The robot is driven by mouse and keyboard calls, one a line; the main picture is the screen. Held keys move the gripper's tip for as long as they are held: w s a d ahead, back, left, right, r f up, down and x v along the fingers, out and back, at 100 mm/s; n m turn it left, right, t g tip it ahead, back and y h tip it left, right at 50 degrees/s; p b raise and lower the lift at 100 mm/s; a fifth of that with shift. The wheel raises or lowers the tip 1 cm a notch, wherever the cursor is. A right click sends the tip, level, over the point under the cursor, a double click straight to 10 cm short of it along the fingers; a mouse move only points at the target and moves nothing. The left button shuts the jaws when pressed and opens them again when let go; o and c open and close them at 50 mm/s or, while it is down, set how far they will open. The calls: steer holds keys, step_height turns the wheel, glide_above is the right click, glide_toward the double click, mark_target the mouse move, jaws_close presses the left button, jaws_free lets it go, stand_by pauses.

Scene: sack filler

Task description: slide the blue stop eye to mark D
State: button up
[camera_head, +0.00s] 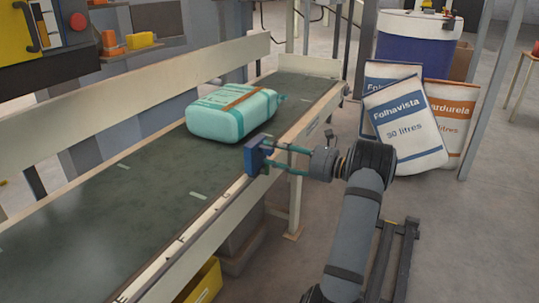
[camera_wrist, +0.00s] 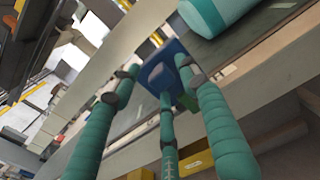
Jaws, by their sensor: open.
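The blue stop eye (camera_head: 254,158) is a small block on the near rail of the conveyor, right of the belt's middle. It also shows in the wrist view (camera_wrist: 157,70), just beyond my fingertips. My gripper (camera_head: 272,159) reaches it from the right with green fingers spread. The fingertips (camera_wrist: 165,88) are at the block's edges; I cannot tell whether they touch it. Dark lettering runs along the near rail (camera_head: 185,243), but it is too small to read and I cannot pick out mark D.
A teal wrapped bale (camera_head: 225,117) lies on the dark belt (camera_head: 120,215) behind the stop eye. Printed sacks (camera_head: 405,130) lean together at the right. A yellow bin (camera_head: 203,284) sits below the conveyor. The floor at lower right has a dark frame (camera_head: 397,258).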

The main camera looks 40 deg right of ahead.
steer(key=shift+x, duration=1.1)
steer(key=shift+c, duration=1.2)
steer(key=shift+d+r, duration=0.1)
steer(key=shift+r, duration=0.05)
jaws_close()
